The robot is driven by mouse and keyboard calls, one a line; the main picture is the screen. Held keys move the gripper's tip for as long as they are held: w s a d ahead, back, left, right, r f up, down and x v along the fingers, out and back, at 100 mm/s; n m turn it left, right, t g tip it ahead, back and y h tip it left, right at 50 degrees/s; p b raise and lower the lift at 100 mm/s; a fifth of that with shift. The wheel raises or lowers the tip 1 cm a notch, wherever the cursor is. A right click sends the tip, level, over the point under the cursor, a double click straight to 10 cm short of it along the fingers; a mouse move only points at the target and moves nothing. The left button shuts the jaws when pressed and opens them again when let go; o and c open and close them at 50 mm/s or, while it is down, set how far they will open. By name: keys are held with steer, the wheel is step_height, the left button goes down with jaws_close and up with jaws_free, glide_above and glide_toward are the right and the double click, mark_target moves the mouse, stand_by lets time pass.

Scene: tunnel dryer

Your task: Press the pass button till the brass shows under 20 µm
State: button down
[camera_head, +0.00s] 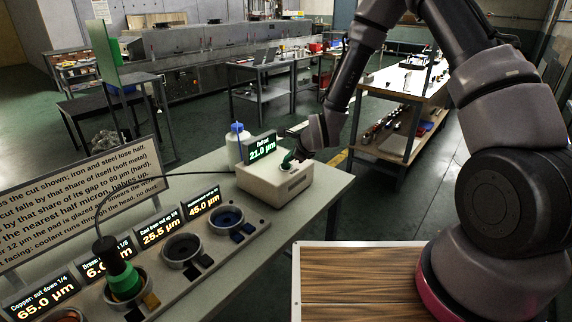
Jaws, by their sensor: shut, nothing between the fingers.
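The white box (276,186) stands at the right end of the bench, with a "Pad cut" display (262,148) reading 21.0 µm. My gripper (291,159) is shut and empty, pointing down at the top of this box beside a small green part. I cannot tell whether it touches or presses a button; the fingertips are small and dark. The brass display (96,268) seems to start with 6.0, its right side hidden by the green-and-black head (119,274). That head stands on a round holder in the row and is joined to a cable.
Other displays read copper 65.0 (48,293), 25.5 (160,232) and 45.0 µm (203,204). Dark cups (181,250) and small blocks sit in front. A text sign (80,195) stands behind, and a blue-capped bottle (236,146) is beside the box. A wood-topped surface (350,280) is nearby.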

mark_target(289, 165)
steer(key=shift+r, duration=0.75)
steer(key=shift+r, duration=2.5)
steer(key=s+d+r+n+h, duration=0.1)
steer(key=s+d+r+n, duration=0.25)
steer(key=d+r, duration=0.55)
steer(key=s+d+r+n+h, duration=0.2)
steer(key=d+r+n, duration=0.35)
steer(key=r, duration=0.65)
steer(key=s+d+r+n, duration=0.2)
steer(key=s+d+r, duration=0.1)
steer(key=s, duration=0.4)
steer(key=s+d+r+n, duration=0.2)
steer(key=s+d+r, duration=0.2)
steer(key=s, duration=0.2)
steer(key=s+d+r+n, duration=0.3)
steer(key=s+d, duration=0.1)
steer(key=s, duration=0.3)
steer(key=shift+s+d+r, duration=0.3)
steer(key=shift+s+r, duration=0.05)
